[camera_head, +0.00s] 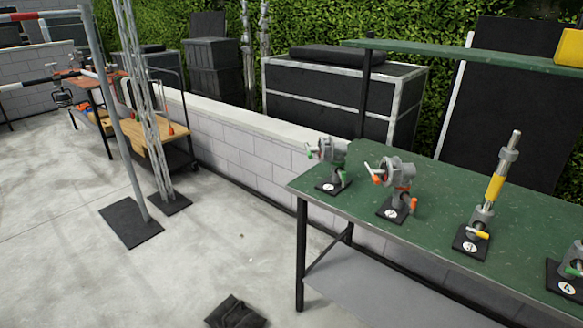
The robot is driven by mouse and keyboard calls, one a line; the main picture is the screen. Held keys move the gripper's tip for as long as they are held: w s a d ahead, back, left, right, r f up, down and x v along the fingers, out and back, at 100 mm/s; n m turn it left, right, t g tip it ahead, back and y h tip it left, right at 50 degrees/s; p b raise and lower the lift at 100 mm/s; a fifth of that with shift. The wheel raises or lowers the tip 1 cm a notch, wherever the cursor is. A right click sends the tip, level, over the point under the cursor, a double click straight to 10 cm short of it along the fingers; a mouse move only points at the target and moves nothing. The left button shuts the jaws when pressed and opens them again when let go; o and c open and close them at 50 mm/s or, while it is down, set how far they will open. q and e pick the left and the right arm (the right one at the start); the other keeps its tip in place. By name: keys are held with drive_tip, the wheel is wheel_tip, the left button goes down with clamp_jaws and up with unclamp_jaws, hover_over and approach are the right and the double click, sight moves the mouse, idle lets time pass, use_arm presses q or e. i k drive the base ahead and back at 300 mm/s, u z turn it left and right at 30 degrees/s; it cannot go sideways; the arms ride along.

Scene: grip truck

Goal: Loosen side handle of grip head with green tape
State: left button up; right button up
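A grey grip head (334,150) with green-marked parts stands upright on a small black base plate (326,188) at the left end of the green table. A green-tipped handle (311,154) sticks out from its left side. Another green-marked part (343,178) shows low on its right. How tight the handle is cannot be told. Neither of my grippers shows in the head view.
On the green table (440,208) stand an orange-marked grip head (397,168), a yellow-marked one (495,187), and one cut off at the right edge (573,268). A dark bag-like object (235,314) lies on the floor. Floor left of the table is open.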

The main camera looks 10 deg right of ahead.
sight(341, 175)
drive_tip(key=z, duration=0.1)
drive_tip(key=i, duration=1.1)
drive_tip(key=z, duration=0.55)
